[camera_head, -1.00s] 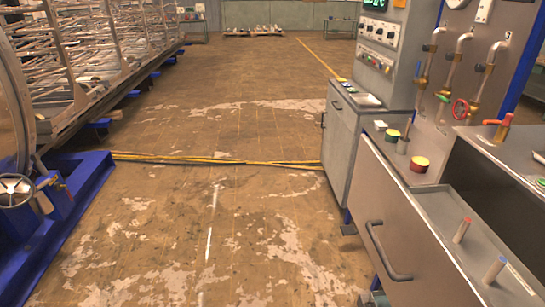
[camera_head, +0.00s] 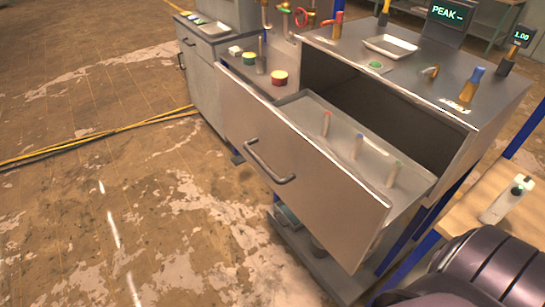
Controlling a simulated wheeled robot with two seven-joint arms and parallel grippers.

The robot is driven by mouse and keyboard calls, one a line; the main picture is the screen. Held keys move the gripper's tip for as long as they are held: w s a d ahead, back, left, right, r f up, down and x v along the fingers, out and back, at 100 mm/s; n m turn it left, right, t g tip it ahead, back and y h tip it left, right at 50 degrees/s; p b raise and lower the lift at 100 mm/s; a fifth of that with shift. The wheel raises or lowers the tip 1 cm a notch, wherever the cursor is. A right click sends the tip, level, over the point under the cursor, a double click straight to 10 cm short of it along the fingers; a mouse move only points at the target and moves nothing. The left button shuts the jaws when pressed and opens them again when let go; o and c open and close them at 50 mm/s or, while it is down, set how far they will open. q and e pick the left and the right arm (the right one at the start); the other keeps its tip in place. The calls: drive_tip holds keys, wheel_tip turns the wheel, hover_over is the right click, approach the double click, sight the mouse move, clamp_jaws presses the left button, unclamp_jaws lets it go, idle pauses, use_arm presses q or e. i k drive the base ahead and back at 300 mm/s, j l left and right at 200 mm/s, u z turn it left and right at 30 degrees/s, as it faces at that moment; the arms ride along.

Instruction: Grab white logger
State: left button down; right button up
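Neither of my grippers shows in the view. A dark rounded part at the bottom right looks like my own arm and covers the near part of the wooden surface.
A grey cabinet has its drawer (camera_head: 300,170) pulled open, with several slim capped cylinders inside. Its top holds a metal tray (camera_head: 391,46), a blue-capped brass piece (camera_head: 471,84) and a "PEAK" display (camera_head: 446,14). The floor at left is open, crossed by yellow cables (camera_head: 95,137).

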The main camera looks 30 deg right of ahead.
sight(505, 201)
drive_tip(key=z, duration=2.7)
